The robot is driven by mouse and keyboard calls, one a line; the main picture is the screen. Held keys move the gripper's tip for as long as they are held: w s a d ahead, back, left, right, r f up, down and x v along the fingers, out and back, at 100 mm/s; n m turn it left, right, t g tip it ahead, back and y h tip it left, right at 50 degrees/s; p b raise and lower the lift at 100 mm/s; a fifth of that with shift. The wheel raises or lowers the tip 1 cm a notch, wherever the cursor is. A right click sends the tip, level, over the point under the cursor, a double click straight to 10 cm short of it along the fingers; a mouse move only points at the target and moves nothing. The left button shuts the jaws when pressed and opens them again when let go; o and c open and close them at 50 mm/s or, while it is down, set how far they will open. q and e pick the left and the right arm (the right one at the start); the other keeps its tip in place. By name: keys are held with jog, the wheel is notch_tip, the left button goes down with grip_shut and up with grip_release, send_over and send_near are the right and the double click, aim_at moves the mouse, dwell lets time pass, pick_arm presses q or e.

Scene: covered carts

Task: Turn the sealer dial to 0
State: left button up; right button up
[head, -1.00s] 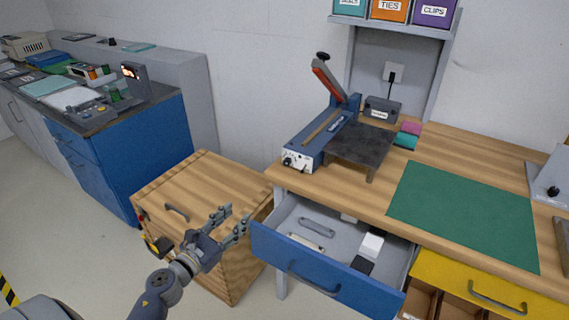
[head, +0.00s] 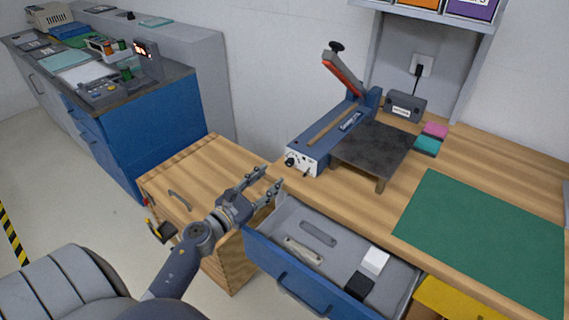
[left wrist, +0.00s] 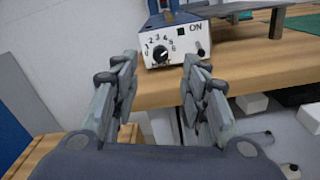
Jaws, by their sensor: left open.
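The blue sealer (head: 330,138) stands on the wooden bench with its red-handled arm raised. Its white front panel has a black dial (head: 290,162) at the left. In the left wrist view the dial (left wrist: 160,53) shows between my fingertips, with numbers from 0 up around it and an ON label to its right. I cannot tell surely which number it points to. My left gripper (head: 271,178) is open and empty, in front of and a little below the panel, apart from the dial. My right gripper is not in view.
An open blue drawer (head: 283,280) holding small items juts out below the bench. A wooden cabinet (head: 215,165) stands under my left gripper. A green mat (head: 480,235) lies on the bench at right. A dark plate (head: 372,148) adjoins the sealer.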

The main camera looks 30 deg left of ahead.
aim_at(288, 164)
pick_arm(q)
jog(key=w, duration=0.3)
jog(key=shift+w+d+p, duration=0.15)
jog(key=shift+w+p, duration=0.2)
jog(key=w, duration=0.3)
jog(key=shift+w+d+p, duration=0.1)
jog(key=shift+d+p, duration=0.05)
jog(key=shift+p, duration=0.15)
jog(key=shift+w+f, duration=0.1)
jog(key=shift+w, duration=0.35)
grip_shut()
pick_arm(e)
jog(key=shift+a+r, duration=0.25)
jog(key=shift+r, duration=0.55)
